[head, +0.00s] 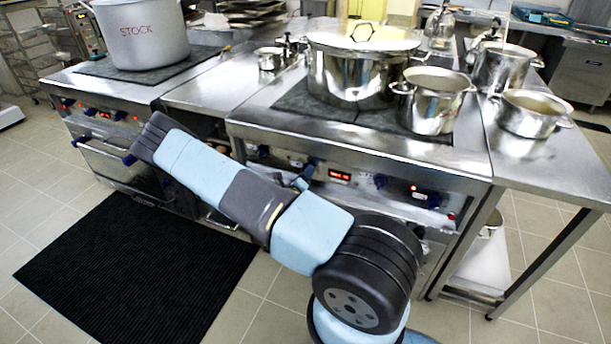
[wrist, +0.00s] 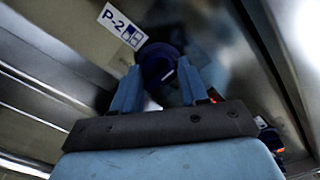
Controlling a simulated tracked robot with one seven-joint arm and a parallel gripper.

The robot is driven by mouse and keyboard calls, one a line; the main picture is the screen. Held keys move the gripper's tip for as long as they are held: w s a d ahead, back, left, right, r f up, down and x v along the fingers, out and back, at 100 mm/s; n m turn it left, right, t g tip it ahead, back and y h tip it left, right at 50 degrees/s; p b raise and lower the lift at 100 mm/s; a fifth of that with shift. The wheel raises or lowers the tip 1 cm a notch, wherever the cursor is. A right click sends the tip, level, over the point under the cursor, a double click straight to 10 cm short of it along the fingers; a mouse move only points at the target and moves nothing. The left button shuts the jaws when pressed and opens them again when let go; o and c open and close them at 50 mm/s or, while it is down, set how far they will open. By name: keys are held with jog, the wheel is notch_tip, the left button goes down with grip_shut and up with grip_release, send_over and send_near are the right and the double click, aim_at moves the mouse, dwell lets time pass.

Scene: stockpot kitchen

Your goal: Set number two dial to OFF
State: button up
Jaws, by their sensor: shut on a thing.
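A dark blue dial (wrist: 158,62) sits on the steel cooker panel beside a white label (wrist: 123,24) reading P-2 in the wrist view. My gripper (wrist: 157,82) is shut on this dial, with one light blue finger on each side. The dial's pointer direction and any OFF mark cannot be made out. In the head view my arm crosses in front of the cooker. The dial (head: 313,164) shows small on the front panel there, and my gripper (head: 301,182) is mostly hidden behind my arm.
A red-lit display (head: 340,176) and another dial (head: 380,181) are right of the held dial. Large pots, including a lidded pot (head: 360,75), stand on the hob above. A black floor mat (head: 130,270) lies at left. A steel side table (head: 560,160) stands at right.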

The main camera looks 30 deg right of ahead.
jog(key=shift+n, duration=0.3)
jog(key=o, duration=1)
jog(key=shift+o, duration=0.2)
jog(key=shift+a, duration=0.1)
jog(key=v, duration=1.3)
jog(key=shift+s+a, duration=0.2)
jog(key=shift+f, duration=0.1)
